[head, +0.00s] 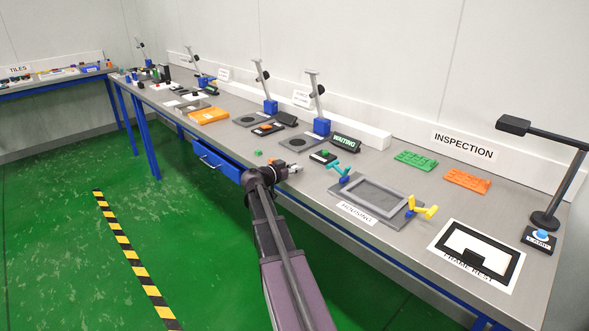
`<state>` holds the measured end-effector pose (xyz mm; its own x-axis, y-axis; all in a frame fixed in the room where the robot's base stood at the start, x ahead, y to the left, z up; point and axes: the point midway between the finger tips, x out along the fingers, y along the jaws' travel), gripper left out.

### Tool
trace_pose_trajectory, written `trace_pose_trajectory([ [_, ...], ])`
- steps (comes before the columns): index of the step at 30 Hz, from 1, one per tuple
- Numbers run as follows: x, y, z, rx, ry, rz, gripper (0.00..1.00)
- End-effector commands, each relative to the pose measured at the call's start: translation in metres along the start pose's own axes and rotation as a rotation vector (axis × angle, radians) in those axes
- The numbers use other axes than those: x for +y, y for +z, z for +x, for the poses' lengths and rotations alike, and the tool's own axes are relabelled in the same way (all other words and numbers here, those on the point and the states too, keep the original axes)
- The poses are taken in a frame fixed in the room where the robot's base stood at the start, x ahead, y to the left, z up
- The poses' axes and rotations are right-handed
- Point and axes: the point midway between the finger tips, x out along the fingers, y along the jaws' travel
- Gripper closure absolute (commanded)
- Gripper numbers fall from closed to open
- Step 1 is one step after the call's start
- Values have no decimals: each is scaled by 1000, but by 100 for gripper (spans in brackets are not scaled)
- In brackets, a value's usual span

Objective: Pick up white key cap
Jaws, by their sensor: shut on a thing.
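My gripper (291,169) is low over the front part of the long grey bench, to the left of the grey housing fixture. It is shut on a small pale piece at its fingertips, which looks like the white key cap. The piece is tiny in this view and mostly hidden by the fingers, so its shape and tilt cannot be told. I cannot tell whether it touches the bench top.
A small green piece (258,153) lies left of my gripper. A blue drawer (215,161) hangs under the bench edge. A black box with a green button (323,156) and a grey fixture (375,198) with teal and yellow clamps stand to the right.

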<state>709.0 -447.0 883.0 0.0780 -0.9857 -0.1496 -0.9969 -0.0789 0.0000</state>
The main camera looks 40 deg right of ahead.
Motion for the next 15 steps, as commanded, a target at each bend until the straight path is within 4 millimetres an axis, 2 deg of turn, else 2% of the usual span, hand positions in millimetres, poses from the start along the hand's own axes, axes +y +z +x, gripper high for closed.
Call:
trace_pose_trajectory([
  [9, 0, -31, -4, 0, 0, 0, 82],
  [15, 21, -24, -48, 0, -3, 0, 82],
])
